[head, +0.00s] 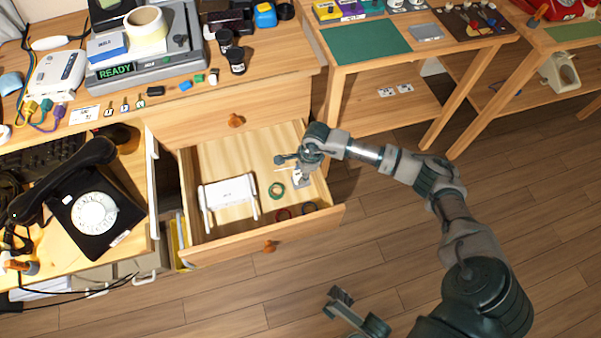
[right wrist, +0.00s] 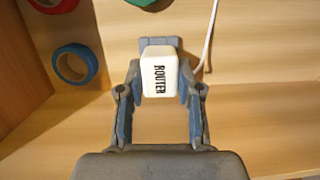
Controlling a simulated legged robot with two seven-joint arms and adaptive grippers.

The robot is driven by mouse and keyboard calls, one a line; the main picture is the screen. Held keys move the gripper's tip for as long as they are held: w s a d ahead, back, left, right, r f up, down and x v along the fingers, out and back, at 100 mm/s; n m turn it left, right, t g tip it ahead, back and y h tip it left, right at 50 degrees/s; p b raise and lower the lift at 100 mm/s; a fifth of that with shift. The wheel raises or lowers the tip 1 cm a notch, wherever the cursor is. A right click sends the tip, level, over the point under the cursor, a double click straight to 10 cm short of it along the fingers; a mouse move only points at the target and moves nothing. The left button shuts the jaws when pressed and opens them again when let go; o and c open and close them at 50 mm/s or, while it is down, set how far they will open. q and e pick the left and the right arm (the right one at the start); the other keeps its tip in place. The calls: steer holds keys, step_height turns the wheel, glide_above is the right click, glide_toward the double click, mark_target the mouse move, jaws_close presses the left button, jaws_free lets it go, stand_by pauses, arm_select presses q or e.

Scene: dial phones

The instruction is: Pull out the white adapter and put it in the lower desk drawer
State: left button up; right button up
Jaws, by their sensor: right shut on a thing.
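The white adapter (right wrist: 160,82), marked ROUTER, sits between the fingers of my right gripper (right wrist: 160,90) in the right wrist view. The gripper is shut on it, and a thin white cable runs up beside it. In the head view my right gripper (head: 292,165) is low over the right side of the open lower drawer (head: 225,253). The adapter is small and partly hidden by the gripper there. Whether it touches the drawer floor is hard to tell. A gripper part, seemingly my left gripper (head: 343,303), shows at the bottom edge; its jaws are unclear.
The upper drawer (head: 215,125) is shut. A black dial phone (head: 85,215) stands at left. Clear drawer floor lies behind the router.

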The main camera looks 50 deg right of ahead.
steer(key=shift+s+a+f, duration=0.1)
steer(key=shift+s+f, duration=0.2)
steer(key=shift+f, duration=0.3)
steer(key=o, duration=0.9)
steer(key=shift+s+f, duration=0.1)
steer(key=shift+o, duration=0.2)
step_height(320, 180, up, 13)
steer(key=d, duration=0.2)
steer(key=shift+s, duration=0.35)
steer(key=shift+d, duration=0.1)
